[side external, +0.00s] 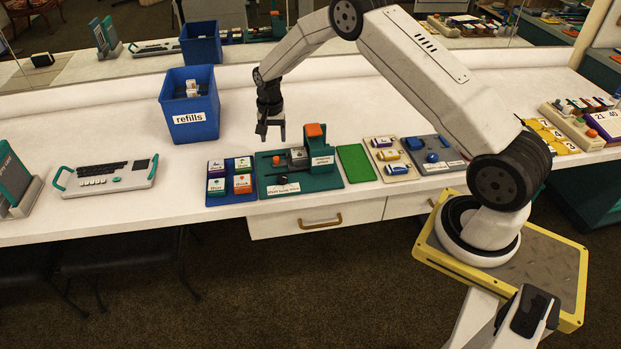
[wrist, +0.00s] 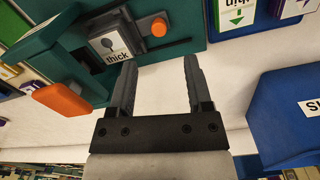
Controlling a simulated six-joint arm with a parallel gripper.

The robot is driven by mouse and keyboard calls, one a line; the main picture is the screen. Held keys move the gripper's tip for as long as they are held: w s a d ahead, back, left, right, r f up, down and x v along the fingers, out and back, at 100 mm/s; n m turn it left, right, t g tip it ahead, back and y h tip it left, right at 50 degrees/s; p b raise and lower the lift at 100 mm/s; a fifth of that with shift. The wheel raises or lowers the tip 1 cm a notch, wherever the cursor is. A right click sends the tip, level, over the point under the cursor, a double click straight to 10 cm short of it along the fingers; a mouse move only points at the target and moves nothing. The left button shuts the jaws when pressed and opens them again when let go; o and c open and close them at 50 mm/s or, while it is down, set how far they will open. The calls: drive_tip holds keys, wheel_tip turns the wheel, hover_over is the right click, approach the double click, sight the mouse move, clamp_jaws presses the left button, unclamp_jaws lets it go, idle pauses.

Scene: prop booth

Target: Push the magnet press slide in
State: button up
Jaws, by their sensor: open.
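The magnet press (side external: 325,177) is a teal unit on the table with an orange-topped upright block. It also shows in the wrist view (wrist: 185,47), upside down. Its grey slide (side external: 297,158) sits beside the block and bears a tile reading "thick" (wrist: 114,46). An orange knob (wrist: 157,26) on a dark rod stands at the slide's outer side; it shows in the side external view (side external: 276,160) too. My gripper (side external: 270,138) points down above the press's back left edge. In the wrist view its two fingers (wrist: 158,62) are apart with nothing between them.
A blue tray (side external: 231,198) of colored blocks lies left of the press, and a green mat (side external: 356,163) lies right. A blue "refills" bin (side external: 190,128) stands behind left. Bare white table (side external: 330,95) lies behind the press.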

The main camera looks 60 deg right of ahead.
sight(276, 158)
drive_tip(key=shift+f, duration=0.1)
drive_tip(key=shift+d+f, duration=0.1)
drive_tip(key=shift+f, duration=3.7)
clamp_jaws()
